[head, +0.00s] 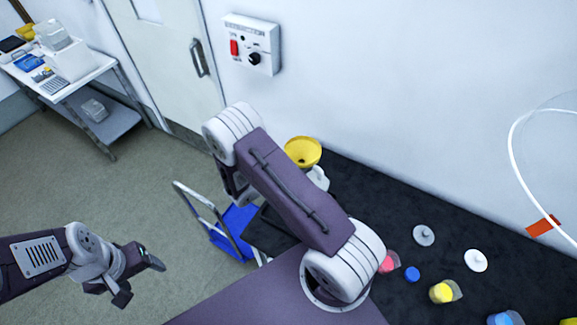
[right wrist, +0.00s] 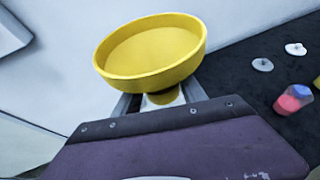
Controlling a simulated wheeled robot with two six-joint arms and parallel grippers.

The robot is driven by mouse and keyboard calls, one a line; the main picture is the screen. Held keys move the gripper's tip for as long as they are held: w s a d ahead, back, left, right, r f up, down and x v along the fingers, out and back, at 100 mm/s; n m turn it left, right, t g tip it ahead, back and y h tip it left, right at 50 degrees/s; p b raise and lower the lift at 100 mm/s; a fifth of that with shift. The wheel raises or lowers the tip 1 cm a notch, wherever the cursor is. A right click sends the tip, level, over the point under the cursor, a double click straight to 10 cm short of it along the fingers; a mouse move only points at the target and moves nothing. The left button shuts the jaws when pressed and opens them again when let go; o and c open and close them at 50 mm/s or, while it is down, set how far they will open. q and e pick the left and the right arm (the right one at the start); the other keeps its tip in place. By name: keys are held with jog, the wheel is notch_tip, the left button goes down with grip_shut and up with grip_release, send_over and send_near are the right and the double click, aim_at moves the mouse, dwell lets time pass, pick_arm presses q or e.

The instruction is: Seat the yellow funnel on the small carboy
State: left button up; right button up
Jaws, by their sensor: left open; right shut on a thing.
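The yellow funnel (head: 303,150) is held wide mouth up above the near left end of the black bench top, close to the wall. It fills the upper middle of the right wrist view (right wrist: 150,50), slightly tilted there. My right gripper (right wrist: 160,99) is shut on the funnel below its bowl; my own arm hides the gripper in the head view. A whitish piece (head: 318,178) shows just below the funnel, partly behind my arm; it may be the small carboy, but I cannot tell. Whether the funnel touches it is hidden. My left gripper (head: 140,282) is open and empty over the floor.
The black bench top (head: 385,205) carries white discs (head: 424,235) and small pink, blue and yellow containers (head: 441,292) to the right. A blue cart (head: 232,222) stands on the floor left of the bench. A side table (head: 75,75) stands far left.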

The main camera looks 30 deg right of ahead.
jog(key=shift+d+r, duration=0.2)
jog(key=shift+d, duration=0.05)
jog(key=shift+v, duration=0.8)
jog(key=f+b, duration=0.1)
jog(key=f, duration=0.1)
jog(key=f+b, duration=0.2)
jog(key=shift+w+d+f+b, duration=0.1)
jog(key=shift+d+f+b, duration=0.1)
jog(key=shift+f+b, duration=0.15)
jog(key=shift+a+f, duration=0.2)
jog(key=shift+a+r, duration=0.1)
jog(key=shift+a, duration=0.1)
pick_arm(q)
jog(key=f, duration=0.1)
jog(key=a+f, duration=0.1)
jog(key=f, duration=0.1)
jog(key=shift+s+a+f, duration=0.15)
jog(key=shift+a+f, duration=0.1)
jog(key=shift+f, duration=0.05)
pick_arm(e)
jog(key=shift+d, duration=0.1)
pick_arm(q)
jog(key=shift+d+f, duration=0.1)
jog(key=shift+d, duration=0.1)
pick_arm(e)
jog(key=shift+d, duration=0.15)
